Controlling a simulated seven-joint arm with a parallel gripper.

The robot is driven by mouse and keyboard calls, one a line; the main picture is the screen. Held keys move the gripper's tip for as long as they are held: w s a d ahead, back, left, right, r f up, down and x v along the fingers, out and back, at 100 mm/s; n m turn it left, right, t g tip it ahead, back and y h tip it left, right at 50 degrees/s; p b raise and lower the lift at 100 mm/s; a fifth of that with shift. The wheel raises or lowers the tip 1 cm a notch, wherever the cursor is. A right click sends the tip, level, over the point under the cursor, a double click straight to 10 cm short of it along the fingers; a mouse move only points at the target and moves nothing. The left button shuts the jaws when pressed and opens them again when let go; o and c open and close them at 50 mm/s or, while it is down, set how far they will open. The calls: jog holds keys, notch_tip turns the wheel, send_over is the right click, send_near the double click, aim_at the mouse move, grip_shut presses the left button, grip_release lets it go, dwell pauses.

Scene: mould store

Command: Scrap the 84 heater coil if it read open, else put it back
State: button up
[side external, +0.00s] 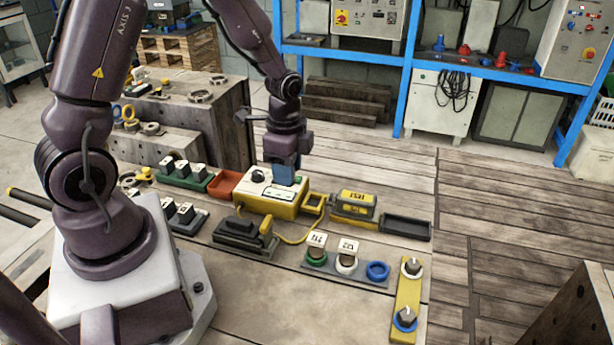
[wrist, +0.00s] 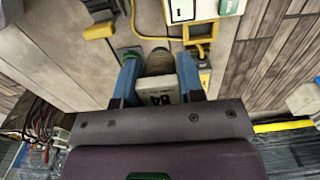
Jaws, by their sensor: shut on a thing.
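My gripper (side external: 286,176) has its blue fingers pointing down over the yellow box (side external: 257,207) with a white panel and dial. In the wrist view, my gripper (wrist: 157,68) is shut on the 84 heater coil (wrist: 159,97), a pale block marked 84 with a brownish round body. In the side view the coil is hidden by the fingers. I cannot tell whether it touches the yellow box. The dial is too small to read. A red tray (side external: 223,185) stands left of the box, and a dark empty tray (side external: 405,227) at right.
Racks of labelled blocks stand at left, one green (side external: 207,183) and one dark (side external: 190,227). In front, a grey plate (side external: 376,284) has two labelled blocks and an empty blue ring (side external: 377,271). A yellow bar (side external: 407,288) with two knobs stands at right. A yellow cable crosses the bench.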

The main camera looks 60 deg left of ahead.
jog(key=s+d+r, duration=0.2)
jog(key=s+r, duration=0.1)
jog(key=s, duration=0.3)
jog(key=s+a+f, duration=0.1)
jog(key=a+f, duration=0.2)
jog(key=a, duration=0.7)
jog(key=s+a+f, duration=0.2)
jog(key=a+f, duration=0.1)
jog(key=a, duration=0.7)
jog(key=shift+g+y, duration=0.3)
jog(key=shift+y, duration=0.1)
jog(key=shift+d+f, duration=0.2)
jog(key=shift+f, duration=3.55)
